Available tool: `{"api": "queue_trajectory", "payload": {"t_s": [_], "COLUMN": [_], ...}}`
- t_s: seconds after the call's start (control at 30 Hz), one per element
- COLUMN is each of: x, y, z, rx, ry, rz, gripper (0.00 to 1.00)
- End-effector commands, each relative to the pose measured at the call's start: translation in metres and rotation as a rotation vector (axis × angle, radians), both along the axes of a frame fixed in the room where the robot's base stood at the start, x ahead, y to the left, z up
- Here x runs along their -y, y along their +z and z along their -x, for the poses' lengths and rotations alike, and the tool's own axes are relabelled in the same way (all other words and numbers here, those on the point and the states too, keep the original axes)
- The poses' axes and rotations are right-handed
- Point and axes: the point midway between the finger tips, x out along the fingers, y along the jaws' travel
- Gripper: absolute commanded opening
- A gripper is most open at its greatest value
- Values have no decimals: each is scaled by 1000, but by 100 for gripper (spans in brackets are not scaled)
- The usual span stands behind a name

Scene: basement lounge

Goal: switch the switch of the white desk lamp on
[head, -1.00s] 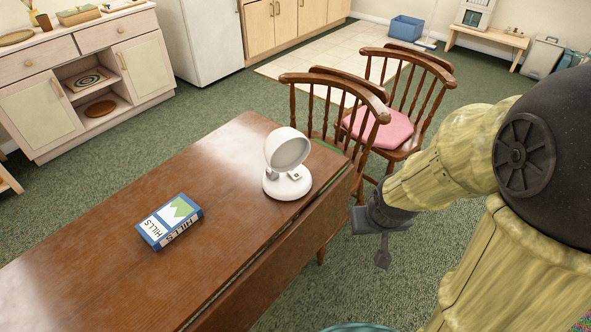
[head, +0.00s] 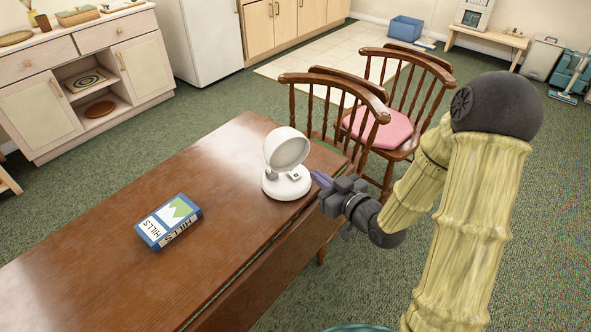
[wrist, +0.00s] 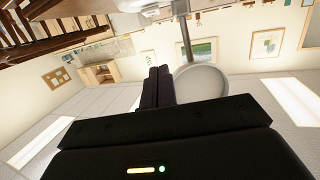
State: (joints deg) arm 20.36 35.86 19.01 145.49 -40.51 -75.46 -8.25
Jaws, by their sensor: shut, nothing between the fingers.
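The white desk lamp (head: 286,152) stands upright near the right end of the brown wooden table (head: 215,180). Its round head tilts over a round white base, and a small switch (head: 295,176) shows on the base top. My gripper (head: 318,178) is just right of the base at the table's edge, with its fingers pointing left toward the lamp. A small gap seems to separate them. In the wrist view the two dark fingers (wrist: 157,86) are shut together and empty. A round white disc on a grey stem, apparently the lamp head (wrist: 202,83), shows beside them.
A blue book (head: 168,221) lies on the table left of the lamp. Wooden chairs (head: 340,100), one with a pink cushion (head: 385,128), stand close behind my gripper at the table's far side. The table's near left is clear.

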Motion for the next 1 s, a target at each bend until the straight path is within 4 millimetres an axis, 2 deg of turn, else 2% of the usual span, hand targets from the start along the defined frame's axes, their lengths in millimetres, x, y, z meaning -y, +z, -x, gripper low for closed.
{"api": "queue_trajectory", "payload": {"t_s": [0.3,0.47,1.0], "x": [-1,-6,-60], "y": [1,0,-12], "z": [-1,-7,-77], "rx": [4,3,4], "ry": [1,3,2], "rz": [-2,-1,-2], "gripper": [0,0,0]}}
